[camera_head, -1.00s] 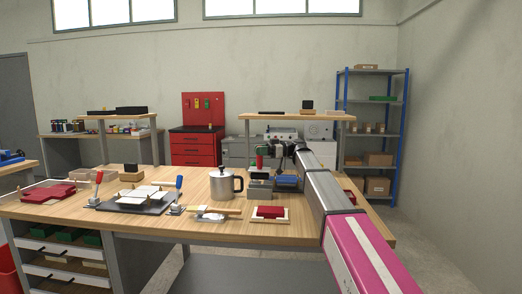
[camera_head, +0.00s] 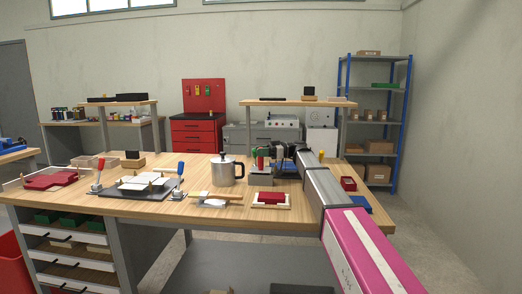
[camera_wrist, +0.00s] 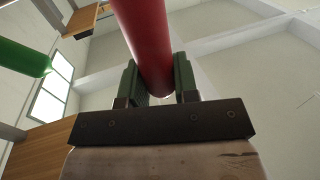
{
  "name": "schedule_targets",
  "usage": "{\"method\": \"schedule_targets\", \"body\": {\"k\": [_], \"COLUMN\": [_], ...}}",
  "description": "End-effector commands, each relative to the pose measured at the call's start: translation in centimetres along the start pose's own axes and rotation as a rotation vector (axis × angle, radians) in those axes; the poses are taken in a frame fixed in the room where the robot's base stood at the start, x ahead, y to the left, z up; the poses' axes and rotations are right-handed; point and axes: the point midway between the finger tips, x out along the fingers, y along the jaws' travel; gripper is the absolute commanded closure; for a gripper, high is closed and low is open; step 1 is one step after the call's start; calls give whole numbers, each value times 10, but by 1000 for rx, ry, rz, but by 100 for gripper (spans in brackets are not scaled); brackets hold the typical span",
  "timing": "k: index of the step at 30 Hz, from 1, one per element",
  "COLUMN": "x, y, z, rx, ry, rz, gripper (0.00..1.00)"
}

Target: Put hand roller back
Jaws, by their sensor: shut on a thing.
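My gripper (camera_wrist: 158,85) is shut on a red cylindrical handle in the wrist view. I take the handle (camera_wrist: 147,30) to be the hand roller's; its head is not clear in either view. In the head view my gripper (camera_head: 284,153) is at the back right of the wooden bench, just right of a grey holder (camera_head: 261,180). A green handle (camera_wrist: 22,58) also shows at the left of the wrist view, apart from my gripper. My arm partly hides the area behind it.
A metal pot (camera_head: 223,172) stands left of the holder. A red block on a pale tray (camera_head: 284,204) lies in front. A dark plate (camera_head: 118,193) with white sheets and upright handles is further left. A small red box (camera_head: 348,184) is right of my arm.

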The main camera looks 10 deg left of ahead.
Motion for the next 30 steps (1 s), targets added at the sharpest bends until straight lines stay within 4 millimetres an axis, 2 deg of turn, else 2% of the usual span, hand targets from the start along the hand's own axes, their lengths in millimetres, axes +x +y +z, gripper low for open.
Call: {"method": "schedule_targets", "body": {"k": [29,30], "x": [0,0], "y": [0,0], "z": [10,10], "rx": [-1,-1], "ry": [1,1], "rz": [0,0], "gripper": [100,62]}}
